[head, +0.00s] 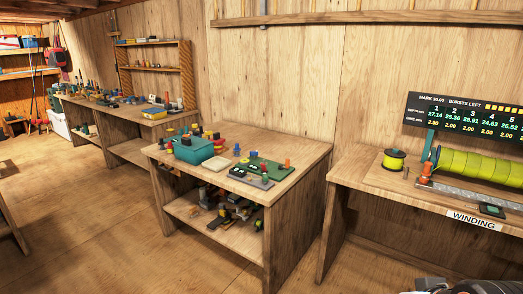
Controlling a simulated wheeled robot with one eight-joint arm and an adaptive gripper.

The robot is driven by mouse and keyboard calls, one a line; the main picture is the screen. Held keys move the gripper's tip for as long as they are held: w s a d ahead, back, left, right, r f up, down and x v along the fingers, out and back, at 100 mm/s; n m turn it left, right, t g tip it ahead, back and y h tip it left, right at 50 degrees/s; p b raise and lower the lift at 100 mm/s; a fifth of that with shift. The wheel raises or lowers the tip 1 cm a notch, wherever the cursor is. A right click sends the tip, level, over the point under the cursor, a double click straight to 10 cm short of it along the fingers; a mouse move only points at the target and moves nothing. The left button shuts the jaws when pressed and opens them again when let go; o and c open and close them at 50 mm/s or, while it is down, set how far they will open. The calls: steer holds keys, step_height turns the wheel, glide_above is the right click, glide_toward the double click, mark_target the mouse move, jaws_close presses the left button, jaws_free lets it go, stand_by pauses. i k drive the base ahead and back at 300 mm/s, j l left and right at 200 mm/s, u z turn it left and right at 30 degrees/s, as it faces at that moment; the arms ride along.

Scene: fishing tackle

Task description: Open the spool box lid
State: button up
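A yellow-green spool (393,160) stands on the right bench. My gripper is not recognisable in the head view; only dark and grey parts, probably mine, show at the bottom right edge.
The middle workbench (305,150) also holds a green board (262,168) and a pale tray (216,165); its lower shelf is cluttered. The right bench bears a long yellow-green roll (480,168), a display (470,118) and a WINDING sign (474,219). Floor at left (110,220) is clear.

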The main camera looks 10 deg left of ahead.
mark_target(193, 143)
steer(key=i+j+u, duration=0.2)
steer(key=i+u, duration=0.25)
steer(key=i+j+u, duration=0.15)
steer(key=u, duration=0.25)
steer(key=i+u, duration=0.45)
steer(key=i+l+u, duration=0.2)
steer(key=u, duration=0.25)
steer(key=i+j+z, duration=0.2)
steer(key=i, duration=0.45)
steer(key=i+z, duration=0.15)
steer(key=i, duration=0.5)
steer(key=i+l+z, duration=0.15)
steer(key=i+z, duration=0.9)
steer(key=i+j, duration=0.05)
